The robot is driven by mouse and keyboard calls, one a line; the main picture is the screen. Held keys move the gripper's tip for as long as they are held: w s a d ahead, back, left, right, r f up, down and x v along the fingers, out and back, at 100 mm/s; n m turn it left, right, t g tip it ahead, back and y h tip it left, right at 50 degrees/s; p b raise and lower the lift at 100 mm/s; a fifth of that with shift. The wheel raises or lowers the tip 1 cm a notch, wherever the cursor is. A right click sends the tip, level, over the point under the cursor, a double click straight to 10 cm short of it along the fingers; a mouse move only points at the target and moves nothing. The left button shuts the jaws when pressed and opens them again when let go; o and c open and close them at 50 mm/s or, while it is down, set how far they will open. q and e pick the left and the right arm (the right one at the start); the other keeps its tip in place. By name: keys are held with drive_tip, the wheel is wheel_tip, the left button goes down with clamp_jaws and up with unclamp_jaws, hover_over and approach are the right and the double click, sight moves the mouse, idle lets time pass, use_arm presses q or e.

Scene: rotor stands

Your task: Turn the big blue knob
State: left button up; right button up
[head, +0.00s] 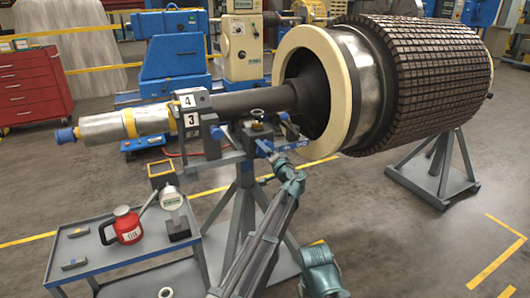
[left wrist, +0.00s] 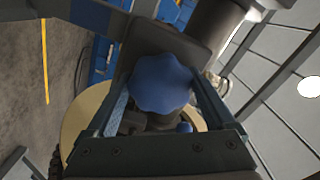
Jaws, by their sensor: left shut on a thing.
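The big blue knob (left wrist: 161,84) is a lobed, rounded knob in the middle of the left wrist view, in front of a dark housing. My left gripper (left wrist: 160,92) is shut on it, with one finger on each side. In the head view my left arm rises from the bottom middle, and my left gripper (head: 268,151) is at the front of the stand's clamp head. There the knob is small and largely hidden by the gripper. Its exact turn angle cannot be told. My right gripper is not in view.
A grey stand (head: 243,205) carries the long dark shaft (head: 250,101) of a large rotor (head: 425,85). Floor at right front is clear.

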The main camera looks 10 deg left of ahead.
use_arm(q)
drive_tip(key=shift+s+f+n, duration=0.1)
drive_tip(key=shift+n, duration=0.4)
drive_tip(key=o, duration=1.1)
